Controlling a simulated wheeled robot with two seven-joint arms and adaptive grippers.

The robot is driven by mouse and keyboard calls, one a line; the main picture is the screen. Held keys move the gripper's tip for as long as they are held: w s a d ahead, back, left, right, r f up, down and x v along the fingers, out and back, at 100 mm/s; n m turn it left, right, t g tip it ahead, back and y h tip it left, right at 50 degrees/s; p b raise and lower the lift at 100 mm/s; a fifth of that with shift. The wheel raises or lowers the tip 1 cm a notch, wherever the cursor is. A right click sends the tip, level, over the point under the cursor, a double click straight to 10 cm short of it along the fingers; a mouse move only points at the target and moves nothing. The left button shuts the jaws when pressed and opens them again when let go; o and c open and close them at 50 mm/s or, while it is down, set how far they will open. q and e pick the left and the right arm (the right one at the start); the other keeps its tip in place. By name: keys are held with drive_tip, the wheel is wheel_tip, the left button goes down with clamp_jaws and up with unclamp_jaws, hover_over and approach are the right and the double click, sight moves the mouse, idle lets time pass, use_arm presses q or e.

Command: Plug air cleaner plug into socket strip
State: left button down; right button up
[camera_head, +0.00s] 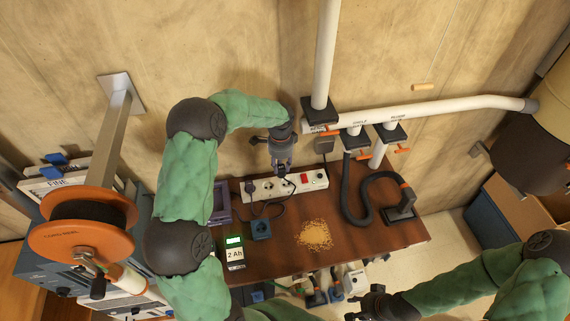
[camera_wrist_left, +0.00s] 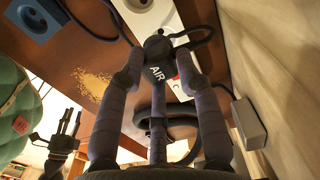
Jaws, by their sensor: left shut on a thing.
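The white socket strip (camera_head: 257,194) lies along the back of the brown workbench, with a red switch toward its right end. My left gripper (camera_head: 283,166) points down over the middle of the strip. In the left wrist view its fingers (camera_wrist_left: 158,70) are shut on a dark plug marked AIR (camera_wrist_left: 157,48), with a dark cord looping off to the right. The strip (camera_wrist_left: 147,18) shows behind the plug; I cannot tell whether the pins touch a socket. My right gripper (camera_head: 366,304) is empty and open, low in front of the bench; it also shows in the left wrist view (camera_wrist_left: 69,122).
Another dark plug (camera_head: 249,187) sits at the strip's left end. A blue socket box (camera_head: 261,229), a 2 Ah charger (camera_head: 235,252), a sawdust pile (camera_head: 314,235) and a black hose (camera_head: 347,190) are on the bench (camera_head: 285,262). White pipes (camera_head: 326,60) run along the wall.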

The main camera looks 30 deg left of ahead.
use_arm(q)
drive_tip(key=shift+s+a+r+p, duration=0.3)
drive_tip(key=shift+s+a, duration=0.5)
drive_tip(key=shift+a, duration=0.2)
drive_tip(key=shift+s+a+r+p, duration=0.15)
drive_tip(key=shift+s+a+r, duration=0.1)
drive_tip(key=shift+s+a, duration=0.65)
drive_tip(key=shift+w+f, duration=0.1)
drive_tip(key=shift+f+b, duration=1)
drive_tip(key=shift+f, duration=0.5)
drive_tip(key=shift+f+b, duration=1.15)
drive_tip(key=shift+f, duration=0.95)
idle(2.4)
